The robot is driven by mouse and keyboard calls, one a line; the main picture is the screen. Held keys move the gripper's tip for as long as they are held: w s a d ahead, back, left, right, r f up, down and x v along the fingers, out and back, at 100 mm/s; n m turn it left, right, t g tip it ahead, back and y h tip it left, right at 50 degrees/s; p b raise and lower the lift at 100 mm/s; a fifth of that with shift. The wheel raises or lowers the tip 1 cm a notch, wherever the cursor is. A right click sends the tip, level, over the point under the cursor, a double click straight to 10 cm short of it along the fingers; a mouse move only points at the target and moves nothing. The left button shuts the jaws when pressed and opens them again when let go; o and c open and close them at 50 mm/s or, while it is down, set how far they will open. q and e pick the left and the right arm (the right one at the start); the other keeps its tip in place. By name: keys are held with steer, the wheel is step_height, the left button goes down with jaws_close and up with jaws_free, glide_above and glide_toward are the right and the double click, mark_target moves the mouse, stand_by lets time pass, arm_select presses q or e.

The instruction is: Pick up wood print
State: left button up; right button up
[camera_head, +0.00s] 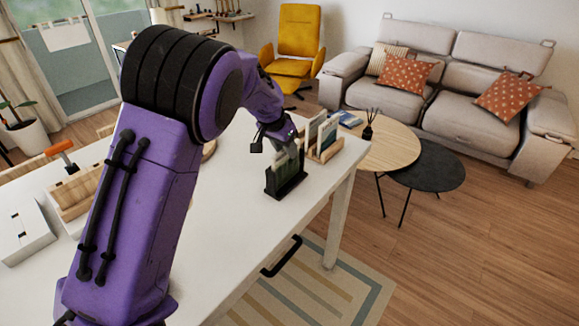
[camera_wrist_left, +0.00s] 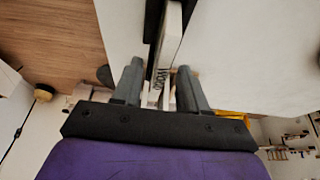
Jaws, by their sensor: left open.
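A black rack (camera_head: 287,187) holding upright thin prints (camera_head: 284,165) stands near the right end of the white table. A wooden rack (camera_head: 327,150) with more upright prints (camera_head: 317,129) stands just behind it. I cannot tell which print is the wood print. My left gripper (camera_head: 280,136) is over the black rack, its tips partly hidden in the head view. In the left wrist view the gripper (camera_wrist_left: 161,80) is open, with the pale edges of upright prints (camera_wrist_left: 170,42) between its fingers. Contact cannot be told. My right gripper is out of view.
The white table (camera_head: 240,225) has free room in front of the black rack. An orange-handled tool (camera_head: 62,148) and a wooden block (camera_head: 78,190) are at left. Beyond the table are a round wooden table (camera_head: 385,150), a dark round table (camera_head: 430,168) and a sofa (camera_head: 450,100).

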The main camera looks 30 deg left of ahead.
arm_select(q)
jaws_close()
stand_by(0.3)
